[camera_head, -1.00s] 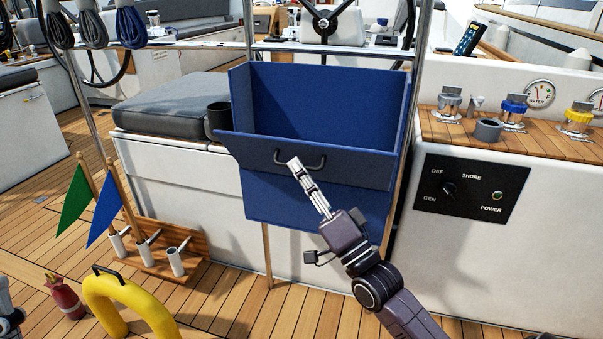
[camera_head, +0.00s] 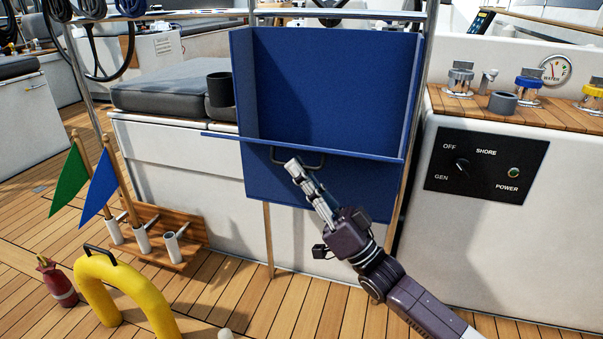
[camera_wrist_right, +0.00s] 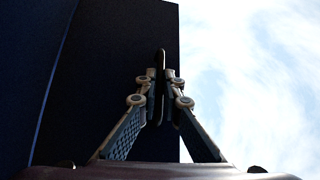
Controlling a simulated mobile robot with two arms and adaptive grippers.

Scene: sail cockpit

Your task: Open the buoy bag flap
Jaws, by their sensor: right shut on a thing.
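The blue buoy bag (camera_head: 332,85) hangs open-topped between metal posts in the middle of the head view. Its flap (camera_head: 345,151) sticks out toward me and is seen nearly edge-on, roughly level. A dark loop handle (camera_head: 320,163) sits under the flap's front. My right gripper (camera_head: 293,166) is shut on the handle at its left part. In the right wrist view the fingers (camera_wrist_right: 159,92) close around the dark handle (camera_wrist_right: 160,60), against the dark panel (camera_wrist_right: 110,70). My left gripper does not show.
A dark cup holder (camera_head: 221,89) is beside the bag's left edge. A switch panel (camera_head: 486,165) is on the white console to the right. A flag rack (camera_head: 160,240), a yellow horseshoe buoy (camera_head: 130,290) and a red extinguisher (camera_head: 58,284) stand on the deck at left.

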